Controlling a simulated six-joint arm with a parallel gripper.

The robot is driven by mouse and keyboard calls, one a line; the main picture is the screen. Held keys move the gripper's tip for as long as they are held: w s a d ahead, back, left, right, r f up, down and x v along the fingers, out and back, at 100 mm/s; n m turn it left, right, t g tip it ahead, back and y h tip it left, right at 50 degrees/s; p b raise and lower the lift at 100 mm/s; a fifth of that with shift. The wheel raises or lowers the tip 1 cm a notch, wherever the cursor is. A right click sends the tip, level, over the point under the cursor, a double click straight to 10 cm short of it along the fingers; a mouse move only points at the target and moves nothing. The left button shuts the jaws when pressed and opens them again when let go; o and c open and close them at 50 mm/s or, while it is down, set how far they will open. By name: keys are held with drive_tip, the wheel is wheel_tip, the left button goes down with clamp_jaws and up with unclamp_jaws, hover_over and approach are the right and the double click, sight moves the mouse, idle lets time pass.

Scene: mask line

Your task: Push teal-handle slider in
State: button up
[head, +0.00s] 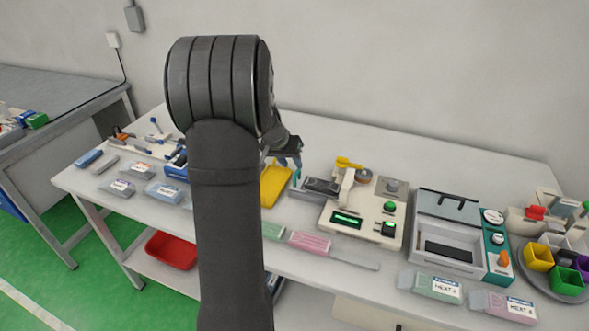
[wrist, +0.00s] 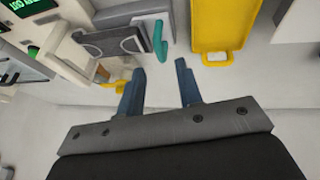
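The teal handle (wrist: 160,42) shows in the wrist view as a hooked teal bar at the end of the slider (wrist: 118,40), a grey and dark block beside the beige machine. In the head view the teal handle (head: 297,176) is a small strip below my gripper (head: 288,155), left of the dark slider block (head: 321,186). My gripper is open in the wrist view (wrist: 160,80), with nothing between its two blue-grey fingers. The handle lies just ahead of the gap between the fingertips, and they look apart from it. My arm hides part of the bench in the head view.
A yellow tray (wrist: 224,28) lies beside the handle; it also shows in the head view (head: 274,187). The beige machine (head: 345,217) with a green display stands right of the slider. A grey machine (head: 452,240) and several labelled packets share the bench. The bench's back strip is clear.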

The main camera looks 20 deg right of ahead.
drive_tip(key=shift+x, duration=2.15)
drive_tip(key=shift+c, duration=0.4)
clamp_jaws()
